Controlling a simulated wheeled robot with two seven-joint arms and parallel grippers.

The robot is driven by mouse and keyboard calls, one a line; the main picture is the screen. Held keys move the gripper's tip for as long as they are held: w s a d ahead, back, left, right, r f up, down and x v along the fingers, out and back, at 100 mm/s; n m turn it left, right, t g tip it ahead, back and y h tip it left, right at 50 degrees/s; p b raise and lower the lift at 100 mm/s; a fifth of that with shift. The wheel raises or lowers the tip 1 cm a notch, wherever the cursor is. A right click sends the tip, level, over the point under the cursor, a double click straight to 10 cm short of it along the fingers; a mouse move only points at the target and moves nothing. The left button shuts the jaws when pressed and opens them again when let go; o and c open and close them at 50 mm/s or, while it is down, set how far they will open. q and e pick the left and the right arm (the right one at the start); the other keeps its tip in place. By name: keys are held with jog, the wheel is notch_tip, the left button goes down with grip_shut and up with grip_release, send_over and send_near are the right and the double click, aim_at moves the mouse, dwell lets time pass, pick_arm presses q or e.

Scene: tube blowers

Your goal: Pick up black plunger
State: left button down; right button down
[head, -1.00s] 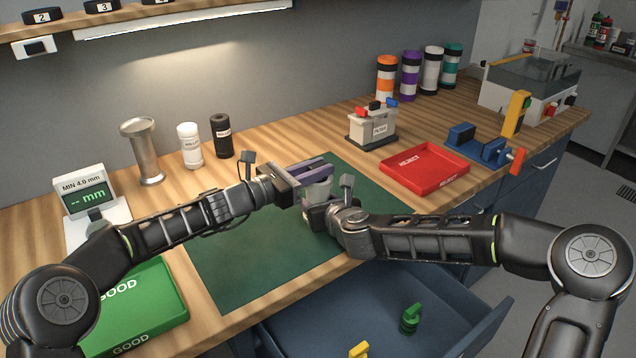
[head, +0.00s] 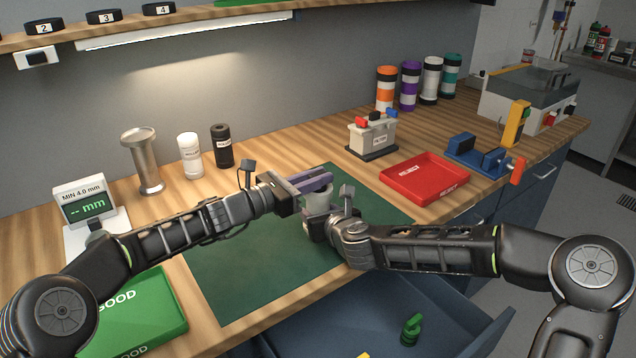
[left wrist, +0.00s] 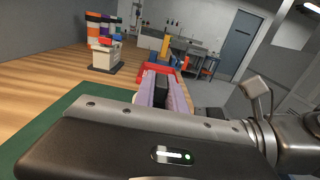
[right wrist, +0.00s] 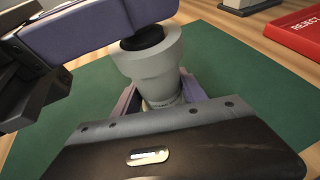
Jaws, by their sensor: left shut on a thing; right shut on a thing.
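My right gripper (right wrist: 160,104) is shut on a pale grey cylinder (right wrist: 150,68), held upright above the green mat (head: 255,275). The cylinder also shows in the head view (head: 318,201). A black part (right wrist: 143,38), which looks like the black plunger, sits at its mouth. My left gripper (head: 312,181), with purple fingers, is shut directly above the cylinder. Its finger shows over the black part in the right wrist view and hides some of it. The fingers also hide their grip in the left wrist view (left wrist: 163,90).
A red reject tray (head: 425,178) lies to the right, with a small box (head: 371,138) with coloured tops behind it. Black (head: 222,147) and white (head: 190,155) bottles stand at the back left. An open drawer (head: 390,315) is in front. Much of the mat's left is clear.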

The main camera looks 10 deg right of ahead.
pick_arm(q)
notch_tip(320, 180, up, 10)
jog(key=shift+f, duration=0.1)
dwell(0.6)
pick_arm(e)
jog(key=c, duration=0.6)
grip_release()
jog(key=shift+o, duration=0.2)
jog(key=shift+s, duration=0.15)
jog(key=v, duration=1)
jog(key=shift+s+d+r, duration=0.25)
jog(key=shift+s+a+r, duration=0.1)
jog(key=shift+s+a, duration=0.05)
jog(key=shift+s, duration=0.4)
